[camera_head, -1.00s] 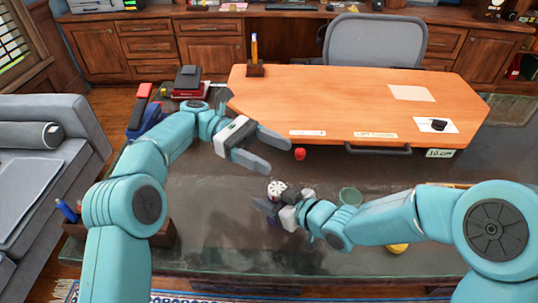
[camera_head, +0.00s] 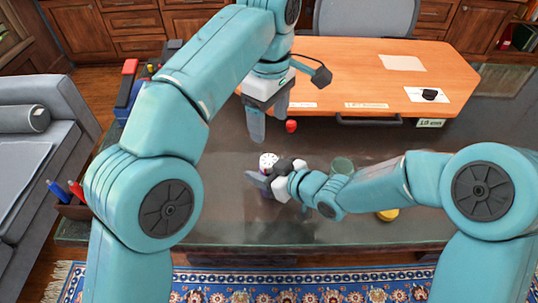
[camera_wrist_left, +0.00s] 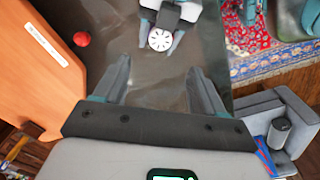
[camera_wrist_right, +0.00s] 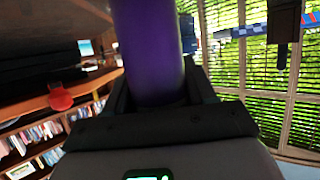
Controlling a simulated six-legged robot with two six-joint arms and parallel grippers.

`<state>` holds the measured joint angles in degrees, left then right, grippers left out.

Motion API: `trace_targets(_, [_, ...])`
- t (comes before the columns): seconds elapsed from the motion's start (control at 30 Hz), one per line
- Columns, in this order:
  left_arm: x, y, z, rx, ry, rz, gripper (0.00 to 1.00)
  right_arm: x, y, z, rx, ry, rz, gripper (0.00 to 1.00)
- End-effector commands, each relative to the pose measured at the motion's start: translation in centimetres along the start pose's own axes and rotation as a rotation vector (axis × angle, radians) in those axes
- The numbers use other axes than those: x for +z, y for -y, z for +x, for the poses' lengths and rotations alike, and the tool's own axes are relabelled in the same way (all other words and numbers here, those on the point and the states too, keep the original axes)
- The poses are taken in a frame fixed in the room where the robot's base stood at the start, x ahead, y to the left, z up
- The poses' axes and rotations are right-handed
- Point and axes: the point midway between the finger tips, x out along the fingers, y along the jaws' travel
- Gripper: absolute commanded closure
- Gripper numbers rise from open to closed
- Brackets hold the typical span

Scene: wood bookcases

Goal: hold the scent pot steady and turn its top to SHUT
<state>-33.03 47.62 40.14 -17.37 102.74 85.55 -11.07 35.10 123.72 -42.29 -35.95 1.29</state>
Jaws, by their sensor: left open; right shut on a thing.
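The scent pot (camera_head: 268,159) stands on the dark glass-like table, its white slotted top facing up. Its round top also shows in the left wrist view (camera_wrist_left: 160,39), beyond the fingertips. Its purple body (camera_wrist_right: 148,50) fills the middle of the right wrist view, between the fingers. My right gripper (camera_head: 264,180) is shut on that body from the side. My left gripper (camera_head: 269,125) is open and empty, pointing down above and behind the pot, apart from it. The top's SHUT marking is too small to read.
An orange desk board (camera_head: 395,75) lies behind, with a dark handle (camera_head: 360,122) at its front edge. A red ball-like object (camera_head: 291,126) sits near the left gripper. Clear table lies left of the pot.

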Motion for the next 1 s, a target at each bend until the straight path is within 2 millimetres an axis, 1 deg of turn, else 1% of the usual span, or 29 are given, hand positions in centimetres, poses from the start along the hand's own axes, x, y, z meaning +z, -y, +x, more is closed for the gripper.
trace_targets(0.17, [0.0, 0.2, 2.1, -0.005, 0.002, 0.0, 0.3, -0.1, 0.0, 0.0, 0.0, -0.001, 0.0, 0.83])
trace_targets(0.4, [0.0, 0.2, 7.4, -0.006, 0.004, 0.001, 0.3, -0.1, 0.0, 0.0, 0.0, -0.001, 0.0, 0.83])
trace_targets(0.5, [0.0, 0.2, 9.2, -0.005, 0.004, 0.0, 0.3, -0.1, 0.0, 0.0, 0.0, -0.001, 0.0, 0.83])
trace_targets(0.6, [0.0, 0.1, 10.5, -0.004, 0.004, 0.001, 0.3, -0.1, 0.0, 0.0, 0.0, -0.001, 0.0, 0.83])
trace_targets(0.77, [0.0, 0.1, 11.5, -0.001, 0.004, 0.001, 0.3, -0.1, 0.0, 0.0, 0.0, -0.001, 0.0, 0.83])
trace_targets(1.0, [0.0, 0.1, 11.7, -0.001, 0.004, 0.001, 0.3, -0.1, 0.0, 0.0, 0.0, -0.001, 0.0, 0.83])
